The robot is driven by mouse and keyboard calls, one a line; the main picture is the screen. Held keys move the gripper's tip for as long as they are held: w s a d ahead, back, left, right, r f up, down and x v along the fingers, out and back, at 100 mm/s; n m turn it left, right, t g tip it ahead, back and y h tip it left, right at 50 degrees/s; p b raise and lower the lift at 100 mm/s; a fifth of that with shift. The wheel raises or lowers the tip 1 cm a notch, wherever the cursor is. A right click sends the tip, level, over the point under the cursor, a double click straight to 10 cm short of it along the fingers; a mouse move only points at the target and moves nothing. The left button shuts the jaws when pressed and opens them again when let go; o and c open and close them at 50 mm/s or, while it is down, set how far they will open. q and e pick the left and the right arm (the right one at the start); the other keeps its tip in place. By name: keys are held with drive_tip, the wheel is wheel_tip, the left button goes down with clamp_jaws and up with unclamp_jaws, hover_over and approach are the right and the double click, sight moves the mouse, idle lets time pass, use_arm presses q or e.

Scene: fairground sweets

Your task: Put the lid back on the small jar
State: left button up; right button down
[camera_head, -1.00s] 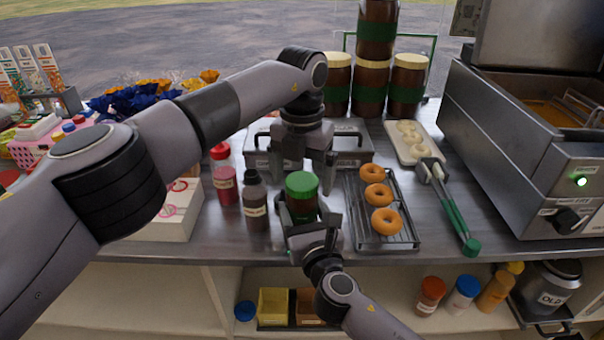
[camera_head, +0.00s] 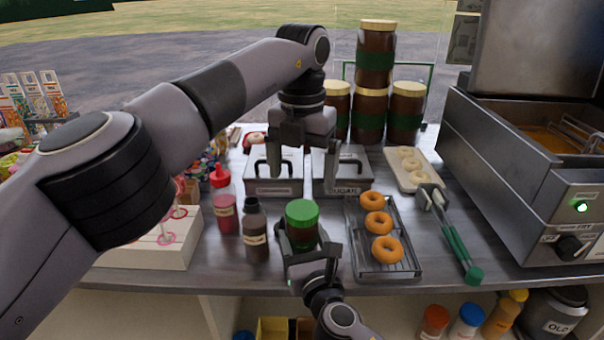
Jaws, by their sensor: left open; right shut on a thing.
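The small jar (camera_head: 302,237) is brown and stands upright near the front edge of the counter, with a green lid (camera_head: 301,209) on its top. From this view the lid looks level, but I cannot tell whether it is fully seated. My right gripper (camera_head: 306,244) is shut around the jar's body from the front and hides its lower part. My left gripper (camera_head: 303,170) is open and empty, fingers pointing down, above and behind the jar and apart from the lid.
A dark bottle (camera_head: 255,235) and a red bottle (camera_head: 225,208) stand left of the jar. A doughnut rack (camera_head: 399,266) is close on its right. Two lidded metal containers (camera_head: 355,161) and stacked large jars (camera_head: 376,42) are behind. A fryer (camera_head: 530,185) fills the right.

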sight(306, 249)
drive_tip(key=shift+c, duration=0.2)
unclamp_jaws()
drive_tip(key=shift+s, duration=0.1)
use_arm(q)
drive_tip(key=shift+r+p, duration=0.3)
use_arm(e)
drive_tip(key=shift+v, duration=3.5)
drive_tip(key=shift+f, duration=0.1)
